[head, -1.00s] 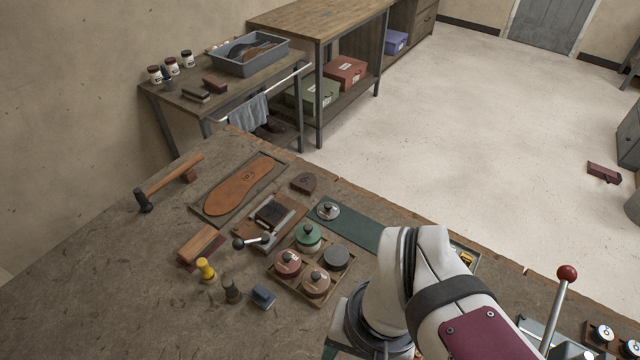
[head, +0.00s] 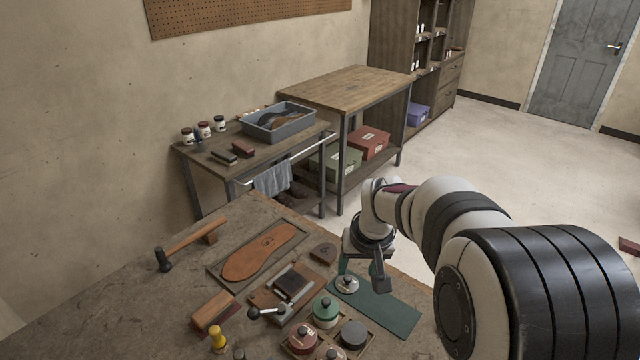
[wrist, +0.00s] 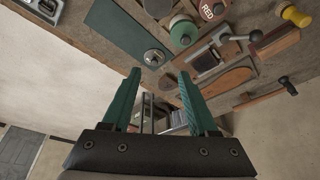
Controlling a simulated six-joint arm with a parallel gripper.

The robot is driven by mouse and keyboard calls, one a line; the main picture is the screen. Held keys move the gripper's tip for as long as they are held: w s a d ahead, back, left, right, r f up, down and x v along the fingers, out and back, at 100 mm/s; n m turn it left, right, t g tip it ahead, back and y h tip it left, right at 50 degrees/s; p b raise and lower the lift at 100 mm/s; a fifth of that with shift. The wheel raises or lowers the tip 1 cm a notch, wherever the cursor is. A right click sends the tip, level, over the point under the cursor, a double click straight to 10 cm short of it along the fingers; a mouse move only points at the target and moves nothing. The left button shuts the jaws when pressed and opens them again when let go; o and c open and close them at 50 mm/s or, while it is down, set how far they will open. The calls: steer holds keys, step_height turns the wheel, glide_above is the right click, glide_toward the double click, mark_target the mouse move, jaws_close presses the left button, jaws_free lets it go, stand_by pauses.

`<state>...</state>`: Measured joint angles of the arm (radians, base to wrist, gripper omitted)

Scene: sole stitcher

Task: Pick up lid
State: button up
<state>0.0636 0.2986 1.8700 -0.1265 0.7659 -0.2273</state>
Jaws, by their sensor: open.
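The lid (head: 346,284) is a small round silver disc with a knob, lying on the left end of a dark green mat (head: 385,308). It also shows in the wrist view (wrist: 154,58), just beyond the fingertips and between their lines. My gripper (head: 359,268) has green fingers and is open and empty, above the mat close to the lid. In the wrist view my gripper (wrist: 160,74) shows both fingers spread apart. Neither finger visibly grips the lid; the exact height above it is hard to tell.
A sole board (head: 262,252), a brush, a dark block (head: 324,254) and a hammer (head: 188,243) lie to the left. The bench's far edge is close behind the mat.

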steer(key=n, duration=0.1)
glide_toward(348, 278)
steer(key=shift+t, duration=0.5)
steer(key=x, duration=0.8)
steer(key=shift+s+f, duration=0.25)
steer(key=shift+f, duration=0.15)
jaws_close()
